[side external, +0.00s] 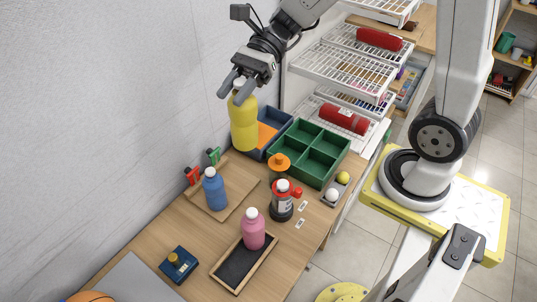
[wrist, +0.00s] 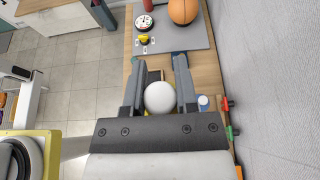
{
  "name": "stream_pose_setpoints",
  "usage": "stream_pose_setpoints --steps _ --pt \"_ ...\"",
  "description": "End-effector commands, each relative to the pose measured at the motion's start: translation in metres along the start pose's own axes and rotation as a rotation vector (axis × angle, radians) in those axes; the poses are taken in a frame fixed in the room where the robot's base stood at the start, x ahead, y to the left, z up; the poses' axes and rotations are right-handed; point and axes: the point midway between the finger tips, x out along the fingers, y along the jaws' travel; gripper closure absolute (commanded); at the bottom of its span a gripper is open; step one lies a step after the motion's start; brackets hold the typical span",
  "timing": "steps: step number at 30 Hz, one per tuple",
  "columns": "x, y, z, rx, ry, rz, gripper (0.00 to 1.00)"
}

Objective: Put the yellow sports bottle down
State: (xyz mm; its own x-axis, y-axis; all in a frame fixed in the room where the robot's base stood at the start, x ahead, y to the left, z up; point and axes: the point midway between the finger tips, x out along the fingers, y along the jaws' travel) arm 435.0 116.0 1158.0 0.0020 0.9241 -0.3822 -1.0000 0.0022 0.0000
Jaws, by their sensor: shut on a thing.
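The yellow sports bottle (side external: 243,128) hangs upright from my gripper (side external: 238,92) in the side view. My gripper is shut on its top, and the bottle appears raised above the wooden table, in front of the blue bin. In the wrist view a round white top (wrist: 160,97), apparently the bottle's cap, sits between the fingers of my gripper (wrist: 160,75). The bottle's body is hidden below it there.
A blue bottle (side external: 214,190) stands on a wooden board (side external: 238,206). A pink bottle (side external: 253,230) stands on a dark framed tray (side external: 233,269). A blue bin (side external: 273,119), a green divided tray (side external: 331,170), an orange-topped item (side external: 279,163) and a dark bottle (side external: 282,206) are nearby.

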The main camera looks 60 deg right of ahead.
Motion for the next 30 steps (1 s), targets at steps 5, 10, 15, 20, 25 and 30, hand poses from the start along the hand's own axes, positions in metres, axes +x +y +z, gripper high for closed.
stream_pose_setpoints --steps 5,10,15,20,25,30 --pt "0.000 0.007 0.000 -0.016 0.000 0.039 1.00" --pt "0.001 0.018 -0.007 -0.042 0.000 0.105 1.00" --pt "0.002 0.033 -0.017 -0.080 -0.001 0.198 1.00" --pt "0.000 0.051 -0.029 -0.130 -0.001 0.322 1.00" --pt "-0.006 0.075 -0.046 -0.205 -0.001 0.502 1.00" --pt "-0.018 0.096 -0.062 -0.285 -0.002 0.693 1.00"
